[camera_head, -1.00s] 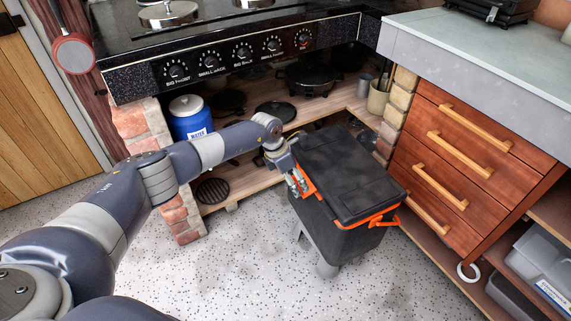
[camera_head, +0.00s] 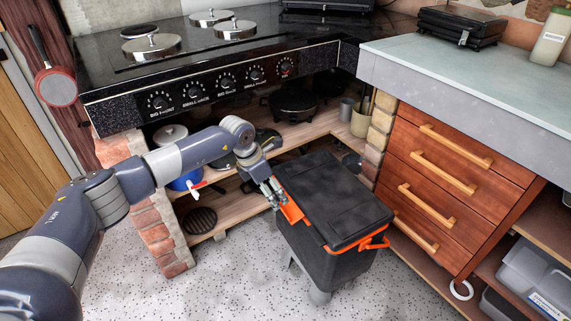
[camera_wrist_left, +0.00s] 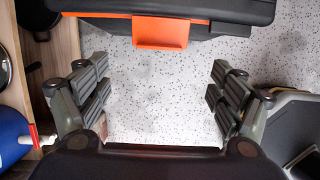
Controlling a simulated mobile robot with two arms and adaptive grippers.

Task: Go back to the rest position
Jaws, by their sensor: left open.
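My left gripper (camera_head: 272,193) is open and empty beside the left side of a black cooler box. Its spread fingers also show in the left wrist view (camera_wrist_left: 159,95), with speckled floor between them. The black cooler box (camera_head: 335,205) has a shut lid and orange latches, and stands in front of the shelves. In the left wrist view its orange latch (camera_wrist_left: 160,32) lies beyond the fingertips, apart from them. My right gripper is not in view.
A black stove (camera_head: 215,85) stands above wooden shelves (camera_head: 230,210) with pans and a blue container (camera_head: 185,181). Wooden drawers (camera_head: 450,190) under a pale counter (camera_head: 460,85) stand at right. A red pan (camera_head: 57,87) hangs at left. Speckled floor (camera_head: 215,285) is free in front.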

